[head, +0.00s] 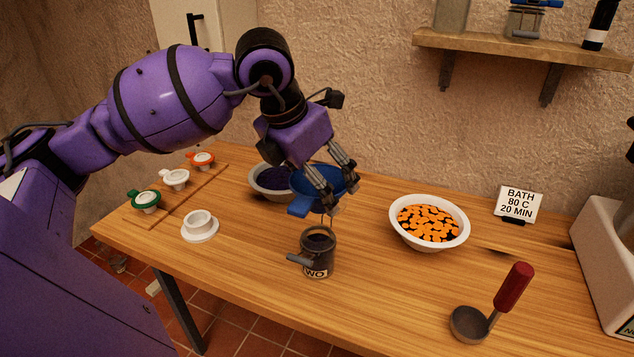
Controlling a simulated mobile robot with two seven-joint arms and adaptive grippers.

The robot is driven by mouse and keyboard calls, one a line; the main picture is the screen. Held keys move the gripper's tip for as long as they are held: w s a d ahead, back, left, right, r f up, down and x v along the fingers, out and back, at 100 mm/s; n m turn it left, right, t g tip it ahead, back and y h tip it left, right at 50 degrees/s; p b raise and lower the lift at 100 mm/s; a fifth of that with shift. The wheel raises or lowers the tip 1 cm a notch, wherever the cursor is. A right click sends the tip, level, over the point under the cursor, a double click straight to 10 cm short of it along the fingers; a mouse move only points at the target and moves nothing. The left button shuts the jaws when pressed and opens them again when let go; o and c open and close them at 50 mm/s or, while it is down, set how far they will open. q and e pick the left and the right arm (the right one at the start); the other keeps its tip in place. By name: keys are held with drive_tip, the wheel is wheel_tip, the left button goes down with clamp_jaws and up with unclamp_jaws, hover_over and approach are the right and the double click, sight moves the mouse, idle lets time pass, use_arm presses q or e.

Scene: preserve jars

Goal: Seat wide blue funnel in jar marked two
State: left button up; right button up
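The wide blue funnel (309,180) is in the air in the head view, with a flat blue tab sticking out on its left. My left gripper (338,201) comes down over the funnel and appears shut on its near right side; the fingers hide part of it. The glass jar marked two (319,257) stands upright on the table below the funnel, with its mouth open. Its label shows only "WO", the rest hidden by the grey clasp on the jar. The funnel looks apart from the jar. My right gripper is not in view.
A bowl of dark fruit (268,181) stands behind the funnel. A bowl of orange slices (429,222) stands to the right, a ladle (492,307) at front right. Small green, white and orange funnels (175,179) and a white piece (199,225) are left. A shelf (520,48) hangs behind.

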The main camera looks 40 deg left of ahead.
sight(316, 209)
use_arm(q)
drive_tip(key=shift+a, duration=0.15)
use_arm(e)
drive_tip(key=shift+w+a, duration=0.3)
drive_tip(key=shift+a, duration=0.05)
use_arm(q)
drive_tip(key=shift+f, duration=0.1)
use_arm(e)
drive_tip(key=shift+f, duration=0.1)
use_arm(q)
drive_tip(key=shift+s+f+b, duration=0.1)
drive_tip(key=shift+f+b, duration=1.35)
drive_tip(key=shift+f, duration=1.35)
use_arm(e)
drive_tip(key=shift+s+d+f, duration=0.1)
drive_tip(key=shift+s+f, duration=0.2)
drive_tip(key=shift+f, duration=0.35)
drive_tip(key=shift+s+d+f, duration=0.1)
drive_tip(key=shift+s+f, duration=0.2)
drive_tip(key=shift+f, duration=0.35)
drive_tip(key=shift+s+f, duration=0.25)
use_arm(q)
drive_tip(key=shift+f, duration=0.4)
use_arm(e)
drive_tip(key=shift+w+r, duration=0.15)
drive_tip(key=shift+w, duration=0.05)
